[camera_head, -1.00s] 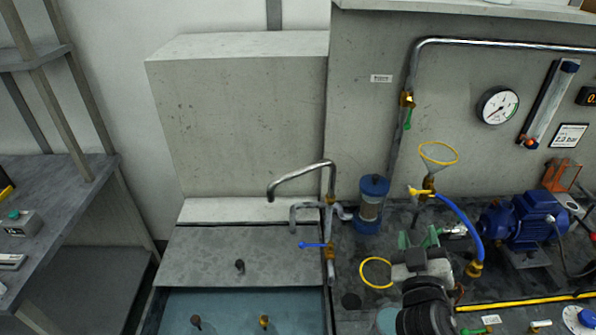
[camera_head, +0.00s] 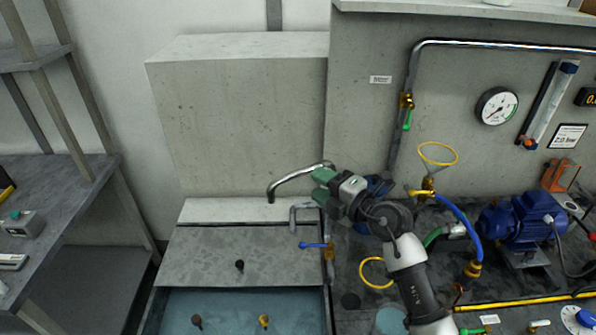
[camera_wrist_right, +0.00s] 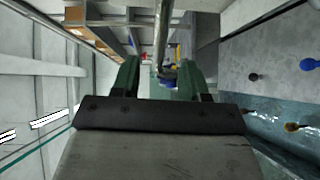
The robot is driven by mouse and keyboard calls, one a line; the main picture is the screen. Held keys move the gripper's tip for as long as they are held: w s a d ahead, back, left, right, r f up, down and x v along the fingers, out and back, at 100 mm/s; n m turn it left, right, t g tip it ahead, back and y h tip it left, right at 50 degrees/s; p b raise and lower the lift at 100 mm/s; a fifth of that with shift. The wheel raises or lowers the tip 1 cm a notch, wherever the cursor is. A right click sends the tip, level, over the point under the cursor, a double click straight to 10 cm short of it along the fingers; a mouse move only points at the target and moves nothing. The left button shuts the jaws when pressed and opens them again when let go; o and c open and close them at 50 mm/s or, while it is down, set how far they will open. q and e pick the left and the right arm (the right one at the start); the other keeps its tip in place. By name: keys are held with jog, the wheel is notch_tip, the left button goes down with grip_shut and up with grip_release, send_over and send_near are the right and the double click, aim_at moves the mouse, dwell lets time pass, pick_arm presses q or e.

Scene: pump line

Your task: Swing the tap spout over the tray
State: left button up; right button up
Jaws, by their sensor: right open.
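The chrome tap spout (camera_head: 294,178) arches from its upright pipe out to the left, with its down-turned end over the back of a grey slab (camera_head: 200,262). A tray with blue water (camera_head: 225,305) lies in front of the slab. My right gripper (camera_head: 317,187) is open at the pipe end of the spout and hides the upper part of the upright. In the right wrist view, a shiny metal tube (camera_wrist_right: 162,35) shows between the open green fingers (camera_wrist_right: 158,70); I cannot tell whether they touch it. My left gripper is not in view.
A blue-handled valve (camera_head: 312,245) and a grey bent pipe (camera_head: 296,215) sit just below the gripper. A blue-capped cylinder behind my wrist is mostly hidden. A yellow-rimmed funnel (camera_head: 438,153) and a blue pump (camera_head: 525,222) stand right. Space left of the spout is clear.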

aim_at(298, 174)
jog(key=x, duration=0.7)
grip_shut()
